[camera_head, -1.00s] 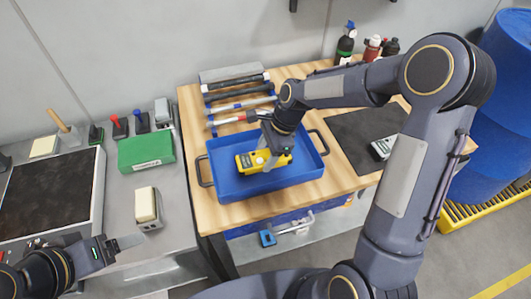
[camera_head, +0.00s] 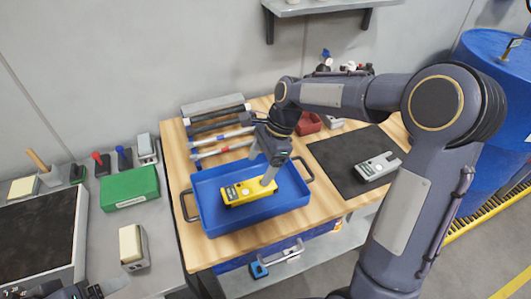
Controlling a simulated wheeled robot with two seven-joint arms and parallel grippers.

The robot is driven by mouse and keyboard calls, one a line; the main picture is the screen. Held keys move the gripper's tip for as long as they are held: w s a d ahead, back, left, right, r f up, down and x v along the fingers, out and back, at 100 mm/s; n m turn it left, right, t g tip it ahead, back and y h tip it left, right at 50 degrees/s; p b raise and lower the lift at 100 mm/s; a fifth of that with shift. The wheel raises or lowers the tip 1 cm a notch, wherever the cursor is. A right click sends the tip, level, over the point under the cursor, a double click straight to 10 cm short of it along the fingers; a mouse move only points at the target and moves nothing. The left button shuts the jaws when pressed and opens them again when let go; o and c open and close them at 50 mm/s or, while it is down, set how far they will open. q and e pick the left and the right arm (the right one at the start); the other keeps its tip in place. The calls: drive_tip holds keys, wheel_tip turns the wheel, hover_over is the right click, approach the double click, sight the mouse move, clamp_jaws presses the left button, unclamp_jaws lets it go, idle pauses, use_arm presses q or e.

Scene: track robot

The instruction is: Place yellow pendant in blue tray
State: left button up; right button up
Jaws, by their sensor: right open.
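The yellow pendant (camera_head: 246,193) lies flat inside the blue tray (camera_head: 203,183), apart from the tray's walls as far as I can see. The tray has black handles and sits on the wooden tabletop. My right gripper (camera_head: 268,178) is open and points down over the tray. Its visible finger is at the right end of the pendant; I cannot tell whether it touches it. My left gripper (camera_head: 104,289) is only partly in view at the bottom left edge, far from the tray, and its jaws cannot be made out.
A black mat (camera_head: 335,163) with a grey device (camera_head: 376,166) lies right of the tray. Tools on a rack (camera_head: 220,137) stand behind it. A green box (camera_head: 130,188) and a beige-topped block (camera_head: 132,246) are on the grey bench at left. A blue barrel (camera_head: 492,110) stands at right.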

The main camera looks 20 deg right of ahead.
drive_tip(key=s+d+r+n+t, duration=0.35)
drive_tip(key=s+r+n, duration=0.25)
drive_tip(key=s+r, duration=0.3)
drive_tip(key=s+f+n+t, duration=0.2)
drive_tip(key=s+f+n, duration=0.2)
drive_tip(key=s+n, duration=0.6)
drive_tip(key=s, duration=0.3)
drive_tip(key=shift+s+d+h, duration=0.15)
drive_tip(key=shift+d+h, duration=0.15)
drive_tip(key=shift+h, duration=0.1)
